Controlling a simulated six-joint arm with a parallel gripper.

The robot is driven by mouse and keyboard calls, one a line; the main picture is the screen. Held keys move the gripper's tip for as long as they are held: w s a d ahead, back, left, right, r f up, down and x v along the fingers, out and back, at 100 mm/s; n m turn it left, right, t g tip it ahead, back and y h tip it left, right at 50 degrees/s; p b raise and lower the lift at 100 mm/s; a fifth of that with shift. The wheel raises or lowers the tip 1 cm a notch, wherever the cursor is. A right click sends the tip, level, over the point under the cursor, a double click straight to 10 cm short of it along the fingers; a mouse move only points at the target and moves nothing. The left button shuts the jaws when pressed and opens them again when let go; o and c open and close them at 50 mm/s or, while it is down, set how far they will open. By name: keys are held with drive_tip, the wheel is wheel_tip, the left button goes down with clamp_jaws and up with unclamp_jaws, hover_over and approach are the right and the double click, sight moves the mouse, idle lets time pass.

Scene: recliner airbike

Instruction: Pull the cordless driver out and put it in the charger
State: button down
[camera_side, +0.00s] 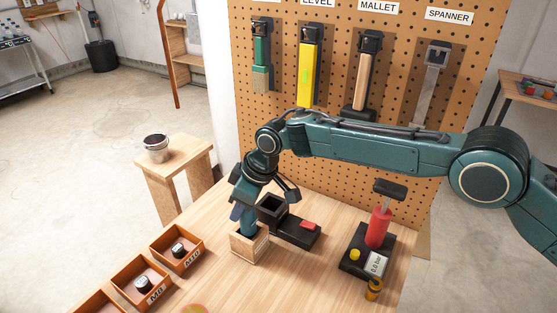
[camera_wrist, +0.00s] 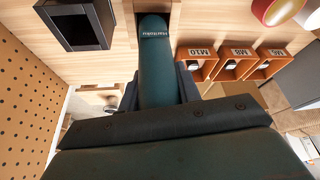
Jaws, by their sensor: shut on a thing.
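My gripper (camera_side: 245,208) is low over the table, shut on the cordless driver. The driver (camera_side: 248,224) is a dark teal body standing in an open-topped wooden box (camera_side: 249,248); its lower end is hidden inside. In the wrist view the driver (camera_wrist: 155,62), with pale lettering, lies between the dark fingers (camera_wrist: 158,88). The charger (camera_side: 290,230) is a black block with a square open socket and a red patch, just right of the box. In the wrist view its dark socket (camera_wrist: 78,25) is at the upper left, empty as far as I can see.
Orange bins (camera_side: 178,249) marked M10 and M8, with more beside them, stand left of the box. A black stand with a red pump (camera_side: 378,228) is to the right. A pegboard (camera_side: 337,140) with hung tools rises behind. Bare table lies in front of the charger.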

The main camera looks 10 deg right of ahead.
drive_tip(key=shift+r, duration=0.6)
idle(0.7)
drive_tip(key=shift+r, duration=3.4)
drive_tip(key=shift+d, duration=0.15)
